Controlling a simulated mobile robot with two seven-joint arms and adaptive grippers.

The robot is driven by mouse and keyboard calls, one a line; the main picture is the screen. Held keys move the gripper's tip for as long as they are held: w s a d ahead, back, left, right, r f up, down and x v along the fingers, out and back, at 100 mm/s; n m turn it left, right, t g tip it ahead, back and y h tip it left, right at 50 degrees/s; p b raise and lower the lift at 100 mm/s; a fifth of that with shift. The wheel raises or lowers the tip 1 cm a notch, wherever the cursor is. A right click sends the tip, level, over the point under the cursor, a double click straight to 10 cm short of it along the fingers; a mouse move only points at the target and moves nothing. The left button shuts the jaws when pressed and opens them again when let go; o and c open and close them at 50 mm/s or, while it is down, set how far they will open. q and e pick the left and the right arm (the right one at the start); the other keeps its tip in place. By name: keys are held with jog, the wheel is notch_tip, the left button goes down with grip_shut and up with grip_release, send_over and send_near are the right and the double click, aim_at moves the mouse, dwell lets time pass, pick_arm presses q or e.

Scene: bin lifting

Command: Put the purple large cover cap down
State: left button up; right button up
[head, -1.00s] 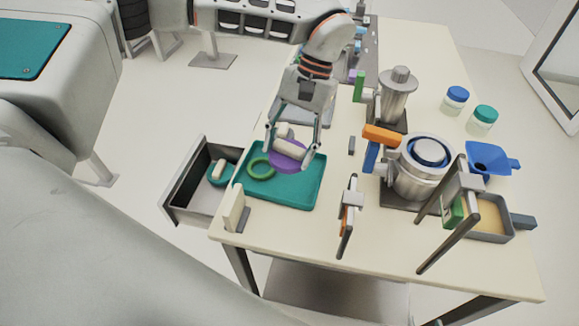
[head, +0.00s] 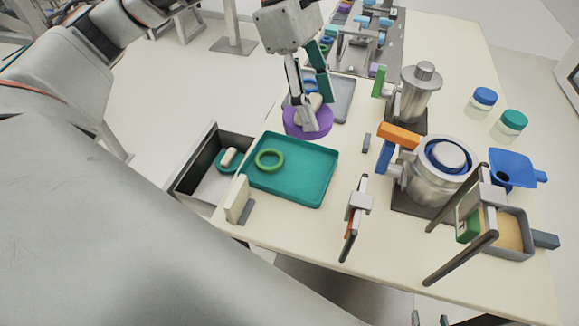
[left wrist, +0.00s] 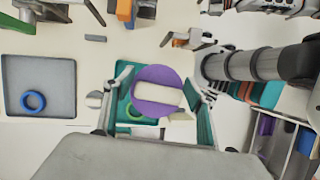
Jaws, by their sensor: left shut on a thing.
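The purple large cover cap (head: 308,125) is a round disc with a cream bar handle on top; it also shows in the left wrist view (left wrist: 158,78). My left gripper (head: 309,101) points down and is shut on the handle, with a finger on each side. The cap is just behind the far edge of the teal tray (head: 310,190), beside the grey tray (head: 344,98). Its height above the table is hard to tell. Small grey tips at the head view's bottom edge may be my right gripper (head: 428,318); its jaws cannot be made out.
A green ring (head: 270,160) lies in the teal tray, otherwise clear. An open drawer (head: 205,170) at the left holds a teal cap. A metal pot (head: 435,180), an orange handle (head: 398,135), a blue funnel (head: 513,170) and upright stands (head: 357,210) crowd the right.

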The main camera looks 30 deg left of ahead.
aim_at(307, 183)
pick_arm(q)
jog(key=shift+a+r+n, duration=0.15)
jog(key=shift+r+n, duration=0.05)
jog(key=shift+n, duration=0.1)
jog(key=shift+f, duration=0.15)
notch_tip(307, 183, down, 19)
jog(key=shift+f+p, duration=0.15)
jog(key=shift+p, duration=0.35)
jog(key=shift+c, duration=1.3)
jog(key=shift+s+f, duration=0.1)
jog(key=shift+s, duration=0.05)
jog(key=shift+c, duration=0.8)
jog(key=o, duration=1.9)
jog(key=shift+f, duration=0.1)
jog(key=shift+w+a+r, duration=0.2)
jog(key=shift+r, duration=0.25)
jog(key=v, duration=0.5)
jog(key=b+v, duration=0.1)
jog(key=v, duration=0.5)
jog(key=shift+s+r, duration=0.2)
jog(key=shift+s, duration=0.05)
